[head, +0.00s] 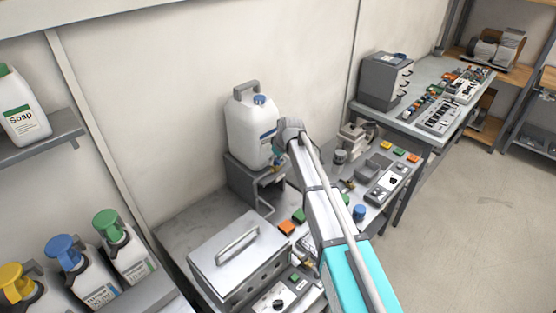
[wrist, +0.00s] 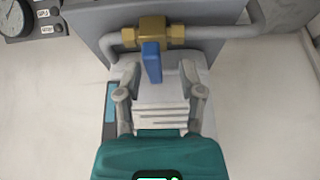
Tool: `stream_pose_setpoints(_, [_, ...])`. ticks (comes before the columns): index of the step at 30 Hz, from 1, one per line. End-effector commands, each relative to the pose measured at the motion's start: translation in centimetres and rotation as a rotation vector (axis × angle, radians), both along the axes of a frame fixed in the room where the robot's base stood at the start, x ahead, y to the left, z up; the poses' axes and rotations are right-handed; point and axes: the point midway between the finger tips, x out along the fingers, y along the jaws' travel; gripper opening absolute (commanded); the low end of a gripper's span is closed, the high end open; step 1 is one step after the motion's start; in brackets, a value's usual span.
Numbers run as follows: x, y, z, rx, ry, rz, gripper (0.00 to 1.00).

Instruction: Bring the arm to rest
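My arm (head: 325,215) reaches from the bottom of the head view up over the bench, its far end in front of the wall, just right of a white jug. In the wrist view my gripper (wrist: 159,78) has its two fingers apart, with nothing clearly held between them. A brass valve (wrist: 175,32) with a blue lever (wrist: 152,62) on a grey pipe lies just beyond the fingertips. The lever points toward the gripper; I cannot tell whether a finger touches it. In the head view the fingers cannot be made out.
The white jug (head: 252,130) stands on a grey stand (head: 242,182) close left of my arm. A metal box (head: 238,262) and a control panel (head: 392,183) flank the arm on the bench. Bottles (head: 120,245) stand at left. Open floor (head: 470,220) lies at right.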

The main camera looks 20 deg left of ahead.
Motion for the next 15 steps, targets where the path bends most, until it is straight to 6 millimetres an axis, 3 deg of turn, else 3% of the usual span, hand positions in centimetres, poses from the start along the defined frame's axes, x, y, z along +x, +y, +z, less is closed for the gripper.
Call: stream_pose_setpoints(15, [0.21, -0.23, 0.19, -0.003, -0.003, -0.002, 0.54])
